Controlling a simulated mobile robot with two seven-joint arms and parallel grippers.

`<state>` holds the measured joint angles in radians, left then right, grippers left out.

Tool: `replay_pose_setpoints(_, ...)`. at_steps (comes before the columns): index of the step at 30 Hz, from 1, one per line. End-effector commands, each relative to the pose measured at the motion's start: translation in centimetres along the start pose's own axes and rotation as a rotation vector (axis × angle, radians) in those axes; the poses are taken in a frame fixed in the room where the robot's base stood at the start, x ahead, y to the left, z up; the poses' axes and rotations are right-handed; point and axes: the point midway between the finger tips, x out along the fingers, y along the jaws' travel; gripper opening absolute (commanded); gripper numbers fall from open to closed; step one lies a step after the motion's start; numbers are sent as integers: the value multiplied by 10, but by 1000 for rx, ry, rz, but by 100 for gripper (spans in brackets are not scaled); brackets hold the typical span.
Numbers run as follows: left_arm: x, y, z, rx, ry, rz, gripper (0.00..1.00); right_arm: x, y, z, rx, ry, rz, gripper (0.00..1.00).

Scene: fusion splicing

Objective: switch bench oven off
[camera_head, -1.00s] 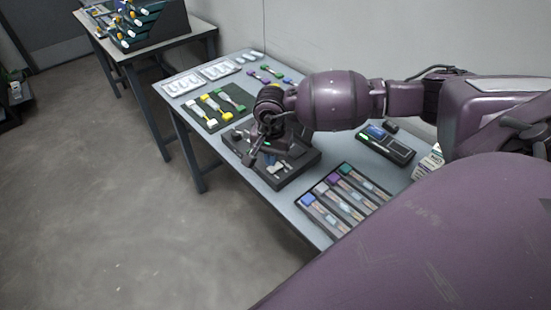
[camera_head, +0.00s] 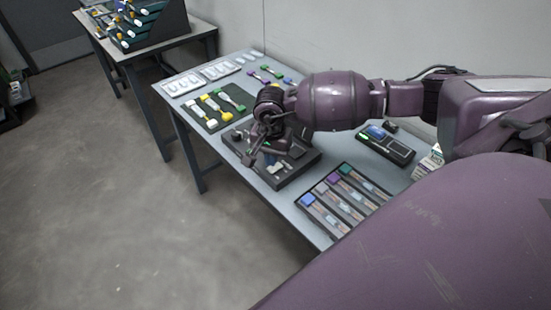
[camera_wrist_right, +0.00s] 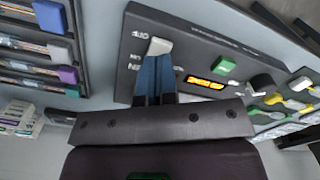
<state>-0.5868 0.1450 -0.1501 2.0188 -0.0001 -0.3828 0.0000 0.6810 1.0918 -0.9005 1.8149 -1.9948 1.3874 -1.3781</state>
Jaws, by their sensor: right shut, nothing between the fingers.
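The bench oven appears to be the dark, flat unit (camera_head: 312,158) on the bench, under my right gripper. In the wrist view its dark panel (camera_wrist_right: 190,45) carries pale lettering, a lit orange display (camera_wrist_right: 205,82), a green block (camera_wrist_right: 223,65) and a dark round part (camera_wrist_right: 262,84). A light grey block (camera_wrist_right: 159,46) sits on the panel beside the lettering. My right gripper (camera_wrist_right: 154,62) is shut and empty, its bluish fingertips at this grey block; contact is hard to tell. In the head view the right gripper (camera_head: 250,160) is over the unit's left part. My left gripper is out of view.
A tray of long cases with coloured ends (camera_head: 318,205) lies nearer on the bench. A dark device (camera_head: 388,146) lies to the right. A mat with yellow, white and green pieces (camera_head: 205,118) and white trays (camera_head: 183,84) lie farther left.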

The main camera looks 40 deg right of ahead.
Motion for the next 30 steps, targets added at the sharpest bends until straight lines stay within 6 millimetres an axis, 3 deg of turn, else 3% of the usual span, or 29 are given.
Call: replay_pose_setpoints(30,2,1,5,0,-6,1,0,6,0,0,0,0,0,0)
